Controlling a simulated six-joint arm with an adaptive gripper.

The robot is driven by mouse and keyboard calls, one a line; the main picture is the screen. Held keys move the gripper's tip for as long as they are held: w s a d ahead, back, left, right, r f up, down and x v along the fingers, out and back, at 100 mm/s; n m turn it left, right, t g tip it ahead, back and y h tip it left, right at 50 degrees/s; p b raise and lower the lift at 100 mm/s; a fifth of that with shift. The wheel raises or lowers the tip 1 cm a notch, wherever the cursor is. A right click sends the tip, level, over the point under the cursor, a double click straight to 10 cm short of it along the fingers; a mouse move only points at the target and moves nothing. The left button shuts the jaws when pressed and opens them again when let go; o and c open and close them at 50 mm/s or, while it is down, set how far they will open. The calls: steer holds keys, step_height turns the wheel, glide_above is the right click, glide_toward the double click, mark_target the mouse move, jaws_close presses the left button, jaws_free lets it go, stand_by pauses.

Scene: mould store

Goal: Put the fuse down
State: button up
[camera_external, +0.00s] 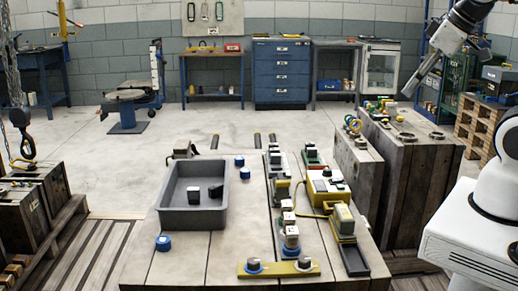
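My gripper (421,82) is high at the upper right, well above and to the right of the worktable. It is small and seen from the side, so I cannot tell whether its fingers are open or shut, or whether they hold anything. Two dark blocks (216,191) that may be fuses lie in the grey tray (166,203) on the table's left side. Several similar dark and white blocks sit in a row of holders right of the table's middle. I cannot tell which of these pieces is the fuse.
A yellow device (322,190) with a cable stands on the table's right side. A yellow plate (276,268) with two round knobs lies at the front edge. Blue caps (163,243) lie around the tray. Wooden crates (420,175) stand right of the table. Table boards in front of the tray are mostly clear.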

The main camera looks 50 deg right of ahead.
steer(key=s, duration=0.1)
steer(key=s+m, duration=0.1)
steer(key=s+a+f+m, duration=0.1)
steer(key=s, duration=0.1)
steer(key=shift+g, duration=0.3)
steer(key=shift+c, duration=1.1)
steer(key=shift+d+r, duration=0.1)
